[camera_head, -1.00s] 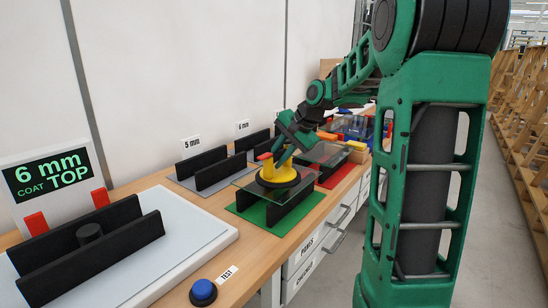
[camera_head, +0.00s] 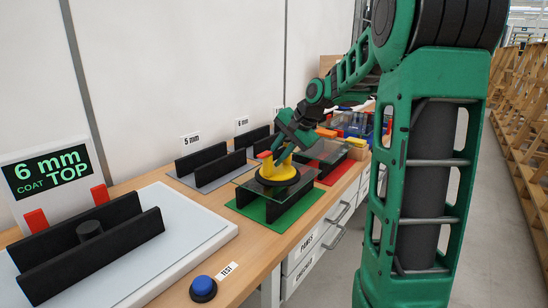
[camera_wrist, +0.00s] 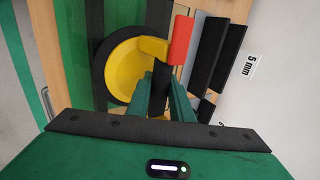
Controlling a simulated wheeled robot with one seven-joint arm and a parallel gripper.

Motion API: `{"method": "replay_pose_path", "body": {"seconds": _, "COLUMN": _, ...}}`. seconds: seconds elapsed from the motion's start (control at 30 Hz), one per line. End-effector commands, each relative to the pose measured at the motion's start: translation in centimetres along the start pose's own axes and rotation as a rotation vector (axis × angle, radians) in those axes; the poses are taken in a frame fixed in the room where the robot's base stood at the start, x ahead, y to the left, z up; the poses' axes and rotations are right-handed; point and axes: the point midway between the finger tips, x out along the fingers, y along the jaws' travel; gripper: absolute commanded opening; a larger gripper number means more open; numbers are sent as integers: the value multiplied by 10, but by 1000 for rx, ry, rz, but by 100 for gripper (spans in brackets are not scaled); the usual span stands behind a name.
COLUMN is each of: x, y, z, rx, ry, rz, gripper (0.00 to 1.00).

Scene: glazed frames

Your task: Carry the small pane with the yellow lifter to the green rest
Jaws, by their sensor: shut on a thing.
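The yellow lifter (camera_head: 278,173) has a round dark pad seated on the small clear pane (camera_head: 248,185). The pane lies level over the black bars of the green rest (camera_head: 289,217). I cannot tell whether it touches the bars or hangs just above them. My gripper (camera_head: 284,151) is shut on the lifter's handle from above. The wrist view shows the fingers (camera_wrist: 163,97) at the handle of the yellow lifter (camera_wrist: 126,70), beside its red tab (camera_wrist: 181,40). The pad's underside is hidden.
Behind the green rest, a red rest (camera_head: 333,173) bears another clear pane. Grey rests with black bars stand at the wall, marked 5 mm (camera_head: 191,138) and 6 mm. Nearer are a white board (camera_head: 190,235), a sign reading 6 mm COAT TOP (camera_head: 50,172) and a blue button (camera_head: 203,288).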

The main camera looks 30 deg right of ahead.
Motion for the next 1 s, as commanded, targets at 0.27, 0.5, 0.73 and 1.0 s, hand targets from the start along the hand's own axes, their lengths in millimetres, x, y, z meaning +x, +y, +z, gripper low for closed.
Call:
{"method": "replay_pose_path", "body": {"seconds": 0.27, "x": 1, "y": -1, "z": 0, "rx": -3, "ry": 3, "rz": -5, "gripper": 0}}
{"method": "replay_pose_path", "body": {"seconds": 0.5, "x": 3, "y": 0, "z": 0, "rx": -3, "ry": 3, "rz": -5, "gripper": 0}}
{"method": "replay_pose_path", "body": {"seconds": 0.73, "x": 4, "y": 1, "z": 0, "rx": -3, "ry": 3, "rz": -5, "gripper": 0}}
{"method": "replay_pose_path", "body": {"seconds": 1.0, "x": 4, "y": 1, "z": 0, "rx": -3, "ry": 2, "rz": -3, "gripper": 41}}
